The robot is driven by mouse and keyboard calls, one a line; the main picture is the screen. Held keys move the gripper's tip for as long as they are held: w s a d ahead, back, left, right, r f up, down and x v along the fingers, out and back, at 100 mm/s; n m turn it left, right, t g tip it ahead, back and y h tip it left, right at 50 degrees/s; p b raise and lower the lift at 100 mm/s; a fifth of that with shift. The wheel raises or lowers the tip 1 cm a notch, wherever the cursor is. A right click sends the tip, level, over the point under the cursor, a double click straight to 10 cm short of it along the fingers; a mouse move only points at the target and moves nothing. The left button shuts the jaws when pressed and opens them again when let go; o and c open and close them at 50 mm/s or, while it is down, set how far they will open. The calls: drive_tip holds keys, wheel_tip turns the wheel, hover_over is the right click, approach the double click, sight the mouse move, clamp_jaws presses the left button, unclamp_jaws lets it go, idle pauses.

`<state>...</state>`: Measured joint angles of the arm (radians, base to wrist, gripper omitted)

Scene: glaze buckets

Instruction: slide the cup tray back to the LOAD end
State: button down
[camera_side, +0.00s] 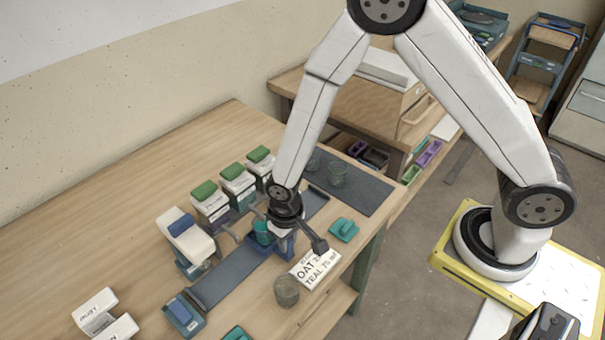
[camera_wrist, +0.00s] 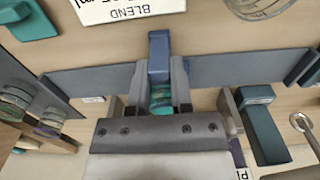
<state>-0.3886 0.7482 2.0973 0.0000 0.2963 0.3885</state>
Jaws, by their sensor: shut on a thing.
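The blue cup tray (camera_side: 259,250) sits on a long grey rail (camera_side: 228,282), around the middle of its length. A teal cup (camera_side: 263,232) stands in the tray. My gripper (camera_side: 285,225) is down at the tray and shut on it, with the fingers partly hidden by the wrist in the side view. In the wrist view the tray's blue upright part (camera_wrist: 159,55) rises just beyond my gripper (camera_wrist: 159,108), and a green-teal striped thing shows between the fingers. I cannot read which rail end is LOAD.
Green-lidded dispensers (camera_side: 210,202) line the rail's far side. A white card (camera_side: 315,267) reading "OAT" and "TEAL" and a clear cup (camera_side: 287,290) lie on the near side, with a teal block (camera_side: 344,229). A dark mat (camera_side: 360,188) holds clear cups. A blue block (camera_side: 184,315) stands at the rail's lower-left end.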

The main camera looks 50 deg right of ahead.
drive_tip(key=shift+d, duration=0.1)
drive_tip(key=shift+w+d, duration=0.1)
drive_tip(key=shift+d, duration=5.3)
drive_tip(key=shift+d, duration=2.15)
drive_tip(key=c, duration=0.6)
unclamp_jaws()
